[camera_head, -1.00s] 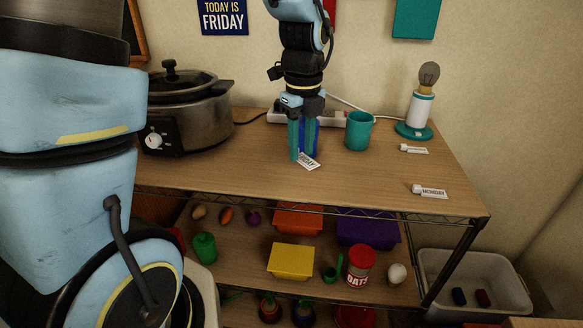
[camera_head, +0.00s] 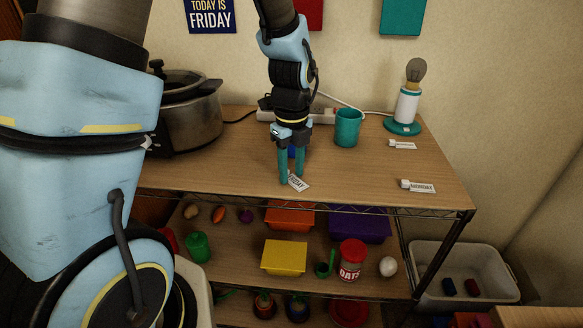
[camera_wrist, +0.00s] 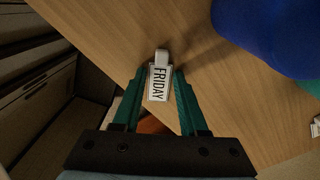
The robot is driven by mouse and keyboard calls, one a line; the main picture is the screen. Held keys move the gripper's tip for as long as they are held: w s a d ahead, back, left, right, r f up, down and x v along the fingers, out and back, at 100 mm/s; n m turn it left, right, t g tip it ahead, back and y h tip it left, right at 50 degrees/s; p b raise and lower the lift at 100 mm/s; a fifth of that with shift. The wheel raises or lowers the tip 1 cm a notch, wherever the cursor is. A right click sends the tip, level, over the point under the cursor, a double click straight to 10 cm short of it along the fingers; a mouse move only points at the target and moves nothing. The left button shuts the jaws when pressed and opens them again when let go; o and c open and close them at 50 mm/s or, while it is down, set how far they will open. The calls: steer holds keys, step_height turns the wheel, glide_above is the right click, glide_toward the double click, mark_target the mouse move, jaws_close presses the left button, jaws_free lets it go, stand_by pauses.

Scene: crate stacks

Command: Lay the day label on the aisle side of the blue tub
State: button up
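My gripper (camera_head: 291,182) is closed around the white day label reading FRIDAY (camera_head: 300,184), above the front part of the tabletop. In the wrist view the label (camera_wrist: 158,83) sits between the two green fingertips, its small clip end pointing away from my palm. A blue rounded object, seemingly the blue tub (camera_head: 292,152), stands behind my gripper and is mostly hidden by it in the head view. In the wrist view the blue tub (camera_wrist: 275,30) fills the upper right, apart from the label. A sign on the wall (camera_head: 210,15) reads TODAY IS FRIDAY.
A slow cooker (camera_head: 188,110) stands left; a teal mug (camera_head: 347,127), a power strip (camera_head: 322,116) and a lamp (camera_head: 405,108) stand behind and right. Two other labels (camera_head: 402,145) (camera_head: 418,186) lie at right. The tabletop's front edge is close; a shelf with tubs lies below.

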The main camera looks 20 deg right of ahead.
mark_target(292, 178)
steer(key=o, duration=0.3)
step_height(292, 178, up, 12)
steer(key=shift+r+b, duration=0.2)
steer(key=shift+b, duration=0.45)
steer(key=shift+w+a+f+n+t, duration=0.2)
steer(key=shift+a+f+n, duration=0.9)
steer(key=shift+a+n, duration=3.6)
steer(key=shift+w+a+f+n+t, duration=0.1)
steer(key=shift+a+f+n+t, duration=0.65)
steer(key=shift+a+n, duration=3.9)
steer(key=shift+w+a+f+n+g, duration=0.15)
steer(key=shift+a+f+n, duration=1.3)
steer(key=shift+a+n, duration=3.25)
steer(key=d+n, duration=0.2)
steer(key=d, duration=0.1)
steer(key=shift+s+n, duration=0.1)
steer(key=shift+n, duration=0.25)
